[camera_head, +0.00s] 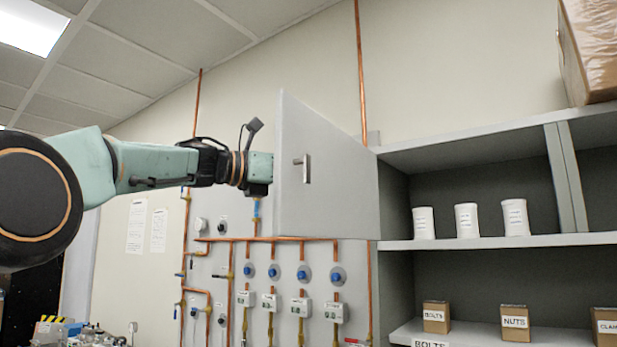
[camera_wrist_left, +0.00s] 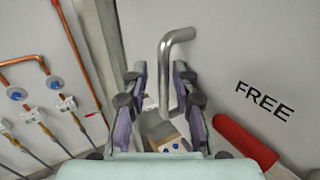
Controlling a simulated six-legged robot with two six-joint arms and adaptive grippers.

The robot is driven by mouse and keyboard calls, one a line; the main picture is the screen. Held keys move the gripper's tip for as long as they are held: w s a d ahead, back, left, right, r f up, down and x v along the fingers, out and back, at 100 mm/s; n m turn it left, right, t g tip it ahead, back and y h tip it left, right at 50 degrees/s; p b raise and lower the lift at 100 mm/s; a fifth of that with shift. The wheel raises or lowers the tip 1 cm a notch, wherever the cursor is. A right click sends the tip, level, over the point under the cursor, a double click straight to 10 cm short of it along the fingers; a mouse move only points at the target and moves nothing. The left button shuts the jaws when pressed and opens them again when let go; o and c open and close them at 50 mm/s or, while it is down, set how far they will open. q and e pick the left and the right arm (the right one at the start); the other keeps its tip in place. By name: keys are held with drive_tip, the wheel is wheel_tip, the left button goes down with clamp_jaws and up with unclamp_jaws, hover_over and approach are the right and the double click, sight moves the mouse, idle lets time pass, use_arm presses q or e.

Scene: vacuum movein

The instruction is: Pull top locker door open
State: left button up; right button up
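The grey top locker door (camera_head: 330,185) stands swung wide open at the left end of the shelving in the head view. A small metal handle (camera_head: 306,168) shows on the face toward me. My left arm reaches in from the left and its gripper end passes behind the door, so the fingertips are hidden there. In the left wrist view, the other face of the door (camera_wrist_left: 225,60) bears the word FREE and a bent metal handle (camera_wrist_left: 164,75). My left gripper (camera_wrist_left: 160,85) is open, its fingers apart, with the handle between them, nearer the right finger. My right gripper is out of view.
The upper locker shelf (camera_head: 450,243) holds three white containers (camera_head: 467,221). Small cardboard boxes (camera_head: 514,322) stand below, and a large wrapped box (camera_head: 590,50) sits on top. Copper pipes with blue valves (camera_head: 302,272) line the wall behind the door. A red cylindrical object (camera_wrist_left: 245,140) shows at lower right.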

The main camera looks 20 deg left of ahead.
use_arm(q)
drive_tip(key=shift+a+f, duration=0.1)
drive_tip(key=shift+a, duration=0.15)
